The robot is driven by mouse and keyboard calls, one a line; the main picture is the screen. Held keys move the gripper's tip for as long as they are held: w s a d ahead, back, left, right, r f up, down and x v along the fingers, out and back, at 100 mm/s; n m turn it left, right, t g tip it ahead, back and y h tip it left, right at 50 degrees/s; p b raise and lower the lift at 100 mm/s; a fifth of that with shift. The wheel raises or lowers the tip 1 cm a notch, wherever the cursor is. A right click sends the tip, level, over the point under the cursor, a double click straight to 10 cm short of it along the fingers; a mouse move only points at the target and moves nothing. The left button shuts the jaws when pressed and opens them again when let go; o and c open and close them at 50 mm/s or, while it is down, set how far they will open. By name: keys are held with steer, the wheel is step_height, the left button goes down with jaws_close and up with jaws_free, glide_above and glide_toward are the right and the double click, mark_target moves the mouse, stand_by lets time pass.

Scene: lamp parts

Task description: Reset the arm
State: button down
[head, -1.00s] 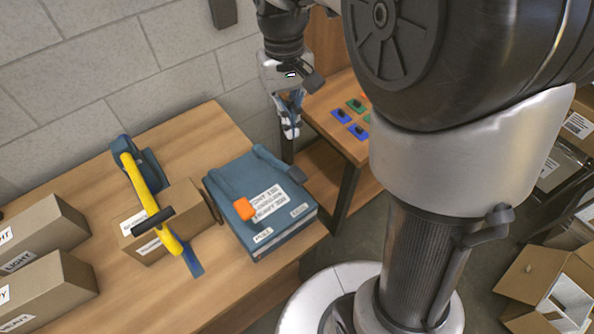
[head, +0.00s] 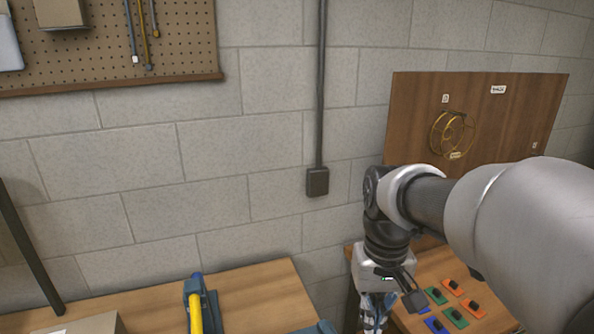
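My arm comes in from the right and bends down at the wrist. My gripper (head: 374,312) points downward at the bottom of the head view, between the wooden bench (head: 265,290) on the left and the table with coloured pieces (head: 440,265) on the right. Its lower fingers are small and run to the bottom edge, so I cannot tell whether they are open or shut. I see no object held in it.
Blue, green and orange pieces (head: 452,286) lie on the right table. A yellow-and-blue tool (head: 196,305) stands on the left bench. A wooden board (head: 480,110) with a yellow ring, a pegboard (head: 110,45) and a wall box (head: 317,182) are behind.

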steer(key=s+r+t, duration=0.1)
steer(key=s+t, duration=0.3)
steer(key=s, duration=1.1)
steer(key=shift+s+t, duration=0.15)
steer(key=shift+t, duration=0.25)
